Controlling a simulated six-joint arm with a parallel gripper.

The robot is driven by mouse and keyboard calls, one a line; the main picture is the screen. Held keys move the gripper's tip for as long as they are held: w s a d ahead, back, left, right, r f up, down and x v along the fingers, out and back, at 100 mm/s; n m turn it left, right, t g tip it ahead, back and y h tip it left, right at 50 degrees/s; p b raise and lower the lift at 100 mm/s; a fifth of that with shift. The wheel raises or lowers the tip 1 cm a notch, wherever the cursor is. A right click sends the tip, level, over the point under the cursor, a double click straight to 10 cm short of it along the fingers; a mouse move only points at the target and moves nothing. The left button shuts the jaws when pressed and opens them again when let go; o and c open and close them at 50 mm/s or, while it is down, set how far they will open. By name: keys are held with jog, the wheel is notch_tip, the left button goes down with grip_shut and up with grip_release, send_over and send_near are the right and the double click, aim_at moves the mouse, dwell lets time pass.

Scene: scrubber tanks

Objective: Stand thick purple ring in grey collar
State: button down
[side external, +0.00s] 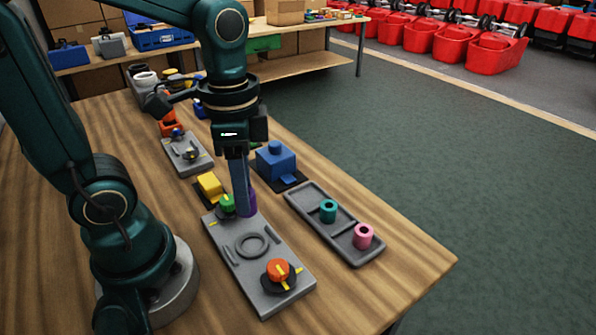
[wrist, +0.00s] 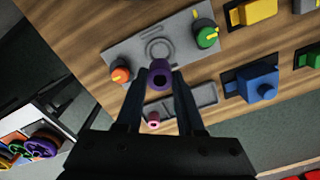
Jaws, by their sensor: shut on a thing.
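The thick purple ring (wrist: 160,74) is held between the fingertips of my gripper (wrist: 160,85) in the wrist view. In the side view, the ring (side external: 249,203) shows beside and partly behind the finger of my gripper (side external: 242,205), above the far edge of the grey plate. The grey collar (side external: 252,245) is a round raised ring in the middle of that plate; it also shows in the wrist view (wrist: 160,50). The collar is empty. The ring appears raised off the plate and apart from the collar, to its upper right in the wrist view's opposite direction.
On the same plate stand an orange knob (side external: 278,270) and a green knob (side external: 227,204). A grey tray (side external: 345,238) beside it holds a teal ring (side external: 328,210) and a pink ring (side external: 363,236). A blue block (side external: 276,162) and a yellow block (side external: 210,186) stand behind.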

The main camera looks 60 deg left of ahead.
jog(key=shift+f, duration=2.7)
jog(key=shift+f, duration=1.45)
dwell(0.4)
grip_release()
dwell(0.6)
jog(key=shift+r, duration=3.55)
